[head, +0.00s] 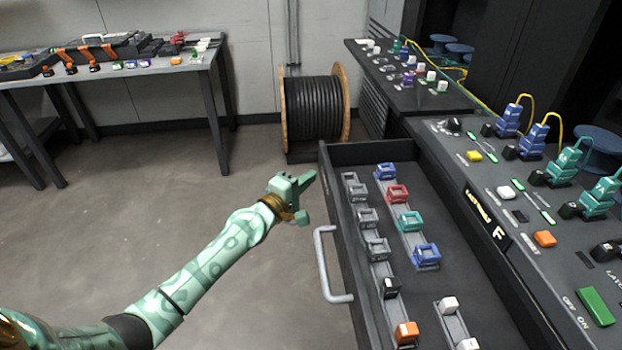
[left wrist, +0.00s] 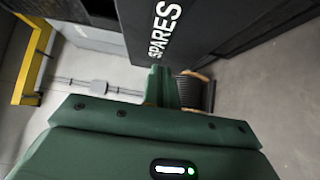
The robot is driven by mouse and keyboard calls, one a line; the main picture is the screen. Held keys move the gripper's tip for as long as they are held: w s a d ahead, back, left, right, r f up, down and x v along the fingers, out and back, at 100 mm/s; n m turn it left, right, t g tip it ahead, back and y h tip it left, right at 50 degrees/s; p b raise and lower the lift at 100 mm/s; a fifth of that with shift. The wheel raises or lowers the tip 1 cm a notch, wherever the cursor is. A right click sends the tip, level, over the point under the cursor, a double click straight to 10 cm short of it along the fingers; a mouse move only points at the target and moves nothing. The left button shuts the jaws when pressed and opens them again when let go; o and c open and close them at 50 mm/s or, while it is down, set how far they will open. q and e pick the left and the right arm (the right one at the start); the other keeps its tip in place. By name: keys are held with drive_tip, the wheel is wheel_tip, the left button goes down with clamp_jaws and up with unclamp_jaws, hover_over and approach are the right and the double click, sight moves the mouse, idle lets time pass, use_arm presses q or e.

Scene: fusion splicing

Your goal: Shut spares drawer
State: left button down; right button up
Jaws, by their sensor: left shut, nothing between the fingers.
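The spares drawer (head: 337,252) stands pulled out from the dark bench in the head view, with a grey bar handle (head: 323,268) on its front. Rails inside hold several small grey, blue, red, teal, white and orange parts. My left gripper (head: 309,196) is shut and empty, just left of the drawer front, above and beyond the handle's far end. In the left wrist view, the drawer front (left wrist: 190,25) with the word SPARES is ahead of my shut left gripper (left wrist: 162,85). I cannot tell whether the fingers touch it. My right gripper is not in view.
The bench top (head: 470,150) right of the drawer carries blue and teal connectors, cables and buttons. A black cable reel (head: 314,108) stands on the floor beyond. A table (head: 120,70) with tools is at the back left. The floor left of the drawer is clear.

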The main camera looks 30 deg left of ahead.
use_arm(q)
drive_tip(key=shift+w+d, duration=0.3)
drive_tip(key=shift+d, duration=0.15)
